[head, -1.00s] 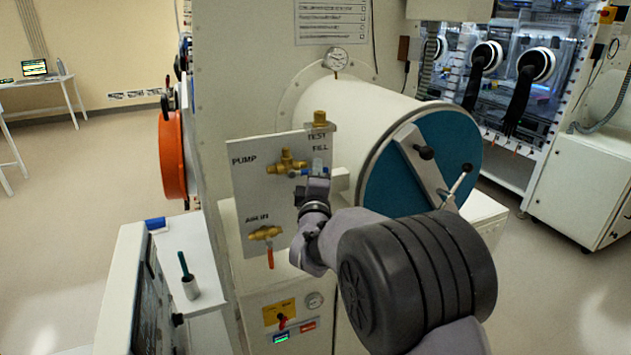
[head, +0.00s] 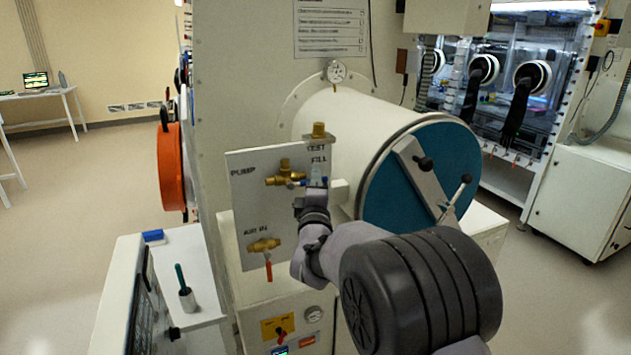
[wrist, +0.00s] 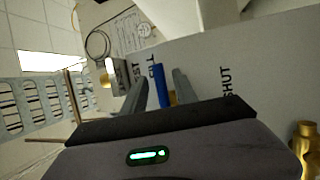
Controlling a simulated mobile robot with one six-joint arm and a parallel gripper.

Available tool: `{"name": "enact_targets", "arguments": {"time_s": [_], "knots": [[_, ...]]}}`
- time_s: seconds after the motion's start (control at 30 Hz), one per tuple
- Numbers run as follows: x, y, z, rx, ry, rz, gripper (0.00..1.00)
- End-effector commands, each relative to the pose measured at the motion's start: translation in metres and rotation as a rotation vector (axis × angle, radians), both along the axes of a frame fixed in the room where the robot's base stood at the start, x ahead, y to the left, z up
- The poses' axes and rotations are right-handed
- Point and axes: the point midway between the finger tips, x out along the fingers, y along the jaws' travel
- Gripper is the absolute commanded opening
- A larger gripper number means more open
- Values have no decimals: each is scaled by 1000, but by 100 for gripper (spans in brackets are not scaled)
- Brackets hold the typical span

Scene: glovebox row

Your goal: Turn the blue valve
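In the wrist view the blue handle (wrist: 159,86) stands between the two fingers of my gripper (wrist: 160,80), seen nearly end-on. A gap shows between the handle and each finger, so my gripper looks open around it. Whether either finger touches it is hard to tell. The lettering SHUT lies right of the fingers in the wrist view, and FILL lies just beyond them.
A second brass valve (head: 263,244) with an orange-red handle sits below at AIR IN. The round chamber with a blue door (head: 420,185) stands right of the panel, close behind my arm. A white bench (head: 203,262) with a pen cup stands at the lower left.

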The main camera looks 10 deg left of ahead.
Motion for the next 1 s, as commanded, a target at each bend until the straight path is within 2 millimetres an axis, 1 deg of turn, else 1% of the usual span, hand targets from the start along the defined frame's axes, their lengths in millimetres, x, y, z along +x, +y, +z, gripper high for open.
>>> {"name": "enact_targets", "arguments": {"time_s": [0.17, 0.27, 0.37, 0.47, 0.6, 0.7, 0.8, 0.83, 0.9, 1.0], "knots": [[0, 0, -1, 0, 1, 0, 35], [-7, -1, -2, 0, 2, 0, 35], [-26, -4, -5, -1, 3, 1, 35], [-54, -8, -11, -2, 4, 1, 35], [-99, -14, -20, -2, 4, 2, 35], [-128, -19, -25, -2, 2, 3, 35], [-150, -22, -30, -2, 2, 2, 35], [-154, -23, -31, -1, 2, 1, 35], [-163, -25, -32, 1, 1, 1, 35], [-169, -26, -33, 0, 0, 1, 35]]}}
